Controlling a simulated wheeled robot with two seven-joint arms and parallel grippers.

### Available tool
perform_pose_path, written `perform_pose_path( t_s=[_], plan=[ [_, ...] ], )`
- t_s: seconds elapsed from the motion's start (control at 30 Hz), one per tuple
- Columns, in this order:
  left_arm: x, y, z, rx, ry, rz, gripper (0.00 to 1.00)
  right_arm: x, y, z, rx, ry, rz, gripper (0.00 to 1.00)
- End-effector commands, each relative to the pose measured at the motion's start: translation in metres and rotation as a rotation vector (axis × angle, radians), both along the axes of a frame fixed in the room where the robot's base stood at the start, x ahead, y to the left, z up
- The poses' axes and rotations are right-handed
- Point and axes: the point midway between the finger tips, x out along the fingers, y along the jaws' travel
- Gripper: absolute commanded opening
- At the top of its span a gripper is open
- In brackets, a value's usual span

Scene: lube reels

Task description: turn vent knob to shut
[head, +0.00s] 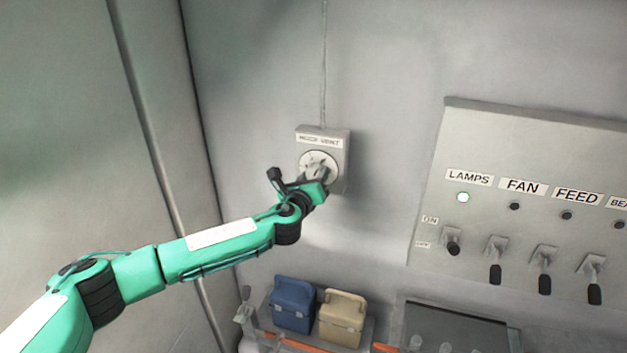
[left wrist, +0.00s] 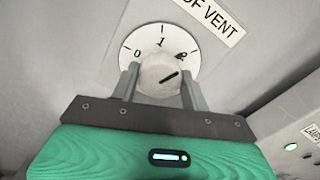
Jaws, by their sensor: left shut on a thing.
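The vent box (head: 341,172) is a small grey box on the wall, labelled ROOF VENT, with a round white dial (head: 310,159). In the left wrist view the dial (left wrist: 143,44) shows 0, 1 and 2, and the pale vent knob (left wrist: 156,70) sits at its middle. The knob's dark pointer line slants up to the right, toward the 2. My left gripper (head: 320,180) is at the dial, its fingers (left wrist: 160,82) shut on the knob from both sides. In the head view my gripper hides much of the knob. My right gripper is not in view.
A switch panel (head: 526,145) with LAMPS, FAN and FEED switches stands to the right; the lamps light is lit. Below are a blue case (head: 292,303) and a beige case (head: 342,318). The wall between vent box and panel is clear.

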Motion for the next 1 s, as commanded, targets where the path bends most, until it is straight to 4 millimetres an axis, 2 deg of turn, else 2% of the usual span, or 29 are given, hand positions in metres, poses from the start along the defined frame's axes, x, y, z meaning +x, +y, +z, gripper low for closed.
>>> perform_pose_path(
  t_s=[0.03,0.3,1.0],
  plan=[
    [0.0,0.0,-0.005,-0.036,0.012,0.001,0.23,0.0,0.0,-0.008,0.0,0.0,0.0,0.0],
    [0.0,0.0,-0.005,-0.269,0.087,0.0,0.23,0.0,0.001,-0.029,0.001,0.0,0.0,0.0],
    [0.0,0.0,-0.004,-0.901,0.293,0.002,0.23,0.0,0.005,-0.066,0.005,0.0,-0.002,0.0]
  ],
)
